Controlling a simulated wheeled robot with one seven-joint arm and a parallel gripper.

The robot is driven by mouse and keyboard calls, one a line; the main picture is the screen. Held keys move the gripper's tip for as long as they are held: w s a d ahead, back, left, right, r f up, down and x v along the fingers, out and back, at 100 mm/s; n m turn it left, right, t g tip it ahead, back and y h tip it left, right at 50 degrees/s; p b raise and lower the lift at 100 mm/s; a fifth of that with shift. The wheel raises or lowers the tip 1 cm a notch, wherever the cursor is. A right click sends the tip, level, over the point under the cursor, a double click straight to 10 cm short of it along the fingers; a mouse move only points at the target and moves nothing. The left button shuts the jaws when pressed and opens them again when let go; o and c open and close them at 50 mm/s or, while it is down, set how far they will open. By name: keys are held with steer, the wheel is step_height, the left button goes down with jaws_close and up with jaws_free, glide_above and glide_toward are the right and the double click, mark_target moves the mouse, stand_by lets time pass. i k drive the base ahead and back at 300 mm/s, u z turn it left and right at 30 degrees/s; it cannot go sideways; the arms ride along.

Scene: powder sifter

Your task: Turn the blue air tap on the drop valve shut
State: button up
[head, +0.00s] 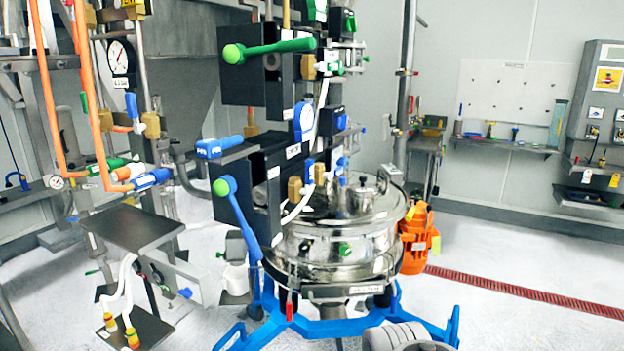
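Several blue handles show in the head view, and the labels are too small to tell which belongs to the drop valve. A blue tap handle (218,146) sticks out left from the black valve housing at mid-height. Below it a long blue lever (240,222) with a green knob slants down to the right. Another blue handle (152,179) sits on the orange pipework at left, and a blue handle (131,105) stands upright above it. A small blue handle (185,293) is low at left.
The round steel sifter (335,245) stands on a blue wheeled frame (330,325). A green lever (270,49) juts left above the blue ones. A dark plate (132,228) stands at left. Floor at right is clear.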

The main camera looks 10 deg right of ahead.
mark_target(309, 162)
steer(key=k, duration=0.5)
steer(key=z, duration=1.5)
steer(key=i, duration=0.85)
steer(key=u, duration=2.15)
